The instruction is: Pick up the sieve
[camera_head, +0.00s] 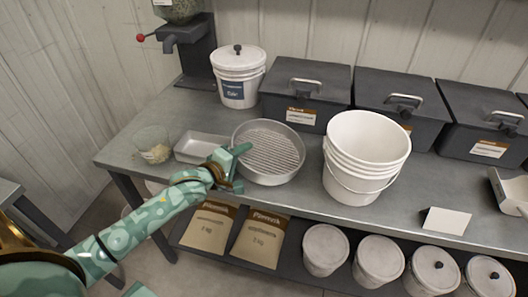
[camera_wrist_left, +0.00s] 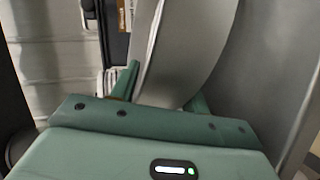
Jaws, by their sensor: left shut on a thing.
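The sieve (camera_head: 270,150) is a round, shallow metal pan with a slotted bottom. It is near the bench's front edge, roughly level; I cannot tell whether it touches the bench top. My left gripper (camera_head: 234,163) reaches it from the front left and is shut on its rim. In the left wrist view, the sieve's curved grey wall (camera_wrist_left: 190,55) stands between the two green fingers of the left gripper (camera_wrist_left: 163,95). The fingers hide a small part of the rim. My right gripper does not show.
A metal tray (camera_head: 200,147) and a clear cup (camera_head: 154,146) stand left of the sieve. A stack of white buckets (camera_head: 357,163) stands close on its right. A lidded white tub (camera_head: 238,88) and dark lidded bins (camera_head: 305,88) line the back. A white card (camera_head: 446,220) is at right.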

